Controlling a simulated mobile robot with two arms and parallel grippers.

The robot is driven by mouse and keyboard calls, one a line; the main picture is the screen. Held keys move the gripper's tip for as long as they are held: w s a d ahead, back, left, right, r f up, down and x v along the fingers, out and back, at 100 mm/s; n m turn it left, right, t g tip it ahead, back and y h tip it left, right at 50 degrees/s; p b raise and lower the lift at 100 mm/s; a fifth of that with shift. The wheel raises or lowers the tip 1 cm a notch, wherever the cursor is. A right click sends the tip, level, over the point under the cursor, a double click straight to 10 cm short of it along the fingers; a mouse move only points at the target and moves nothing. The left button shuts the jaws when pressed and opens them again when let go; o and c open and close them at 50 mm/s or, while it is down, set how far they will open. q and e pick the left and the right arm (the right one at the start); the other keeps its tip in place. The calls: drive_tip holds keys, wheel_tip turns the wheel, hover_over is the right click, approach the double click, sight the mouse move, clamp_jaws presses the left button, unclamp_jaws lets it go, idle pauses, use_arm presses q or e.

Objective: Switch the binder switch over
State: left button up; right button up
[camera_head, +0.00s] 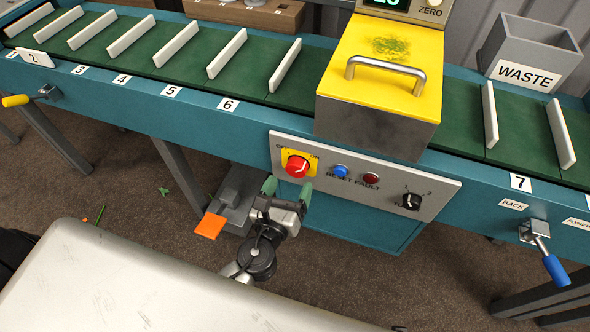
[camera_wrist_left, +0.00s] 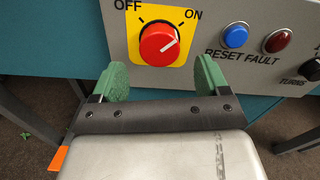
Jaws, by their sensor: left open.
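The binder switch (camera_head: 297,166) is a red rotary knob on a yellow plate marked OFF at left and ON at right, on the grey control panel (camera_head: 375,203). In the left wrist view the knob (camera_wrist_left: 158,45) has a white mark pointing up and right, toward ON. My left gripper (camera_head: 288,188) is open and empty, just below and in front of the knob. Its green fingers (camera_wrist_left: 160,78) stand apart to the left and right of the knob's lower part, and no contact shows. My right gripper is not in view.
Right of the knob are a blue RESET button (camera_head: 340,170), a red FAULT light (camera_head: 371,178) and a black turns dial (camera_head: 411,201). Above runs a green slatted conveyor (camera_head: 190,65) with a yellow-lidded housing (camera_head: 385,65). An orange pedal (camera_head: 210,225) is low at left.

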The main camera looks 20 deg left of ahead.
sight(295, 173)
use_arm(q)
drive_tip(key=shift+w, duration=2.1)
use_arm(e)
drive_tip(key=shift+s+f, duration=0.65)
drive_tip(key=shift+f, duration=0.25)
use_arm(q)
drive_tip(key=shift+c, duration=0.4)
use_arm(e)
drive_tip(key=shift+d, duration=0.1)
use_arm(q)
drive_tip(key=c, duration=0.9)
